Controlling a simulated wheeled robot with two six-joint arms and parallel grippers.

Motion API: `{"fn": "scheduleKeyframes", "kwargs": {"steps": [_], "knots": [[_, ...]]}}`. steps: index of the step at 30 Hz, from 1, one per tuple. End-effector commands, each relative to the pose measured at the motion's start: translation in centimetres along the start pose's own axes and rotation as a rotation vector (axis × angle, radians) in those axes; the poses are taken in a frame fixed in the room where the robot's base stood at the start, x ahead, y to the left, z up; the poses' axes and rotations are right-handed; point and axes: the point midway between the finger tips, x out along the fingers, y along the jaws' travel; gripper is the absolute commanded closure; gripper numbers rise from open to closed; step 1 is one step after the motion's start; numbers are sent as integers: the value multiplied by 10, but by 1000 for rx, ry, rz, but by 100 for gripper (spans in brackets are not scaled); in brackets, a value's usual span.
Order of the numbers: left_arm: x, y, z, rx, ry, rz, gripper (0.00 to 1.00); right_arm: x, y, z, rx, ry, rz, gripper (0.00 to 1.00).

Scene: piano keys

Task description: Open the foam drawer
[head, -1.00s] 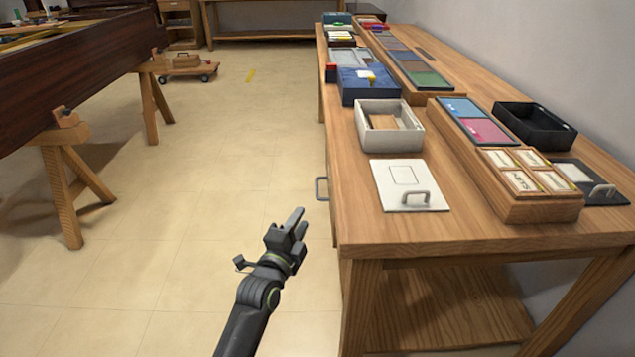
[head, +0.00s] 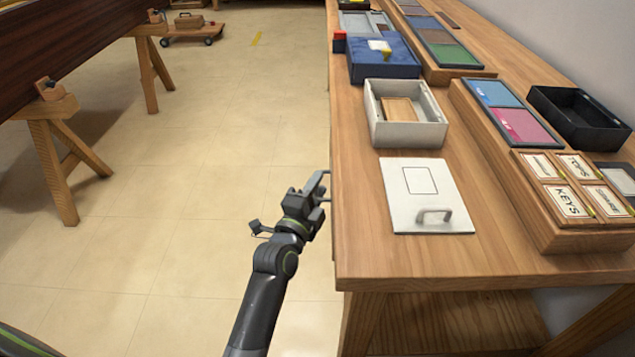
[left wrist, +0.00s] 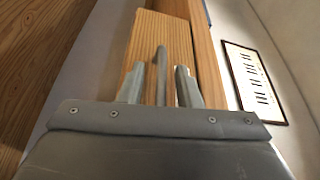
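The grey drawer handle (head: 322,178) sticks out from the left side of the wooden workbench. My left gripper (head: 312,192) is at this handle, beside the bench edge. In the left wrist view the handle bar (left wrist: 161,62) stands between the two spread fingers of my left gripper (left wrist: 159,88), with gaps on both sides. The wooden drawer front (left wrist: 178,40) is behind the bar. I cannot see an open gap around the drawer, and its inside is hidden. My right gripper is in neither view.
On the workbench (head: 365,262) are a white lid (head: 405,180) with a handle, a white box (head: 435,133), a blue box (head: 365,62) and a wooden case with labelled lids (head: 570,235). The floor left of the bench is clear up to a wooden trestle (head: 60,160).

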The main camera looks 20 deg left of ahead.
Motion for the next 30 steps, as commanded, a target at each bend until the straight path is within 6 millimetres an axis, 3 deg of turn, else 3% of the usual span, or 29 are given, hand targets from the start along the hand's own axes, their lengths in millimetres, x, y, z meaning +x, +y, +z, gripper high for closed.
{"fn": "scheduleKeyframes", "kwargs": {"steps": [5,13,24,30], "knots": [[0,0,0,0,0,0,69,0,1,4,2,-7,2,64],[0,0,0,0,0,0,100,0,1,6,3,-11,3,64],[-1,0,2,1,0,1,100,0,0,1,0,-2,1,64],[-7,-3,18,7,0,0,100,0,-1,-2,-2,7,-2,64]]}}
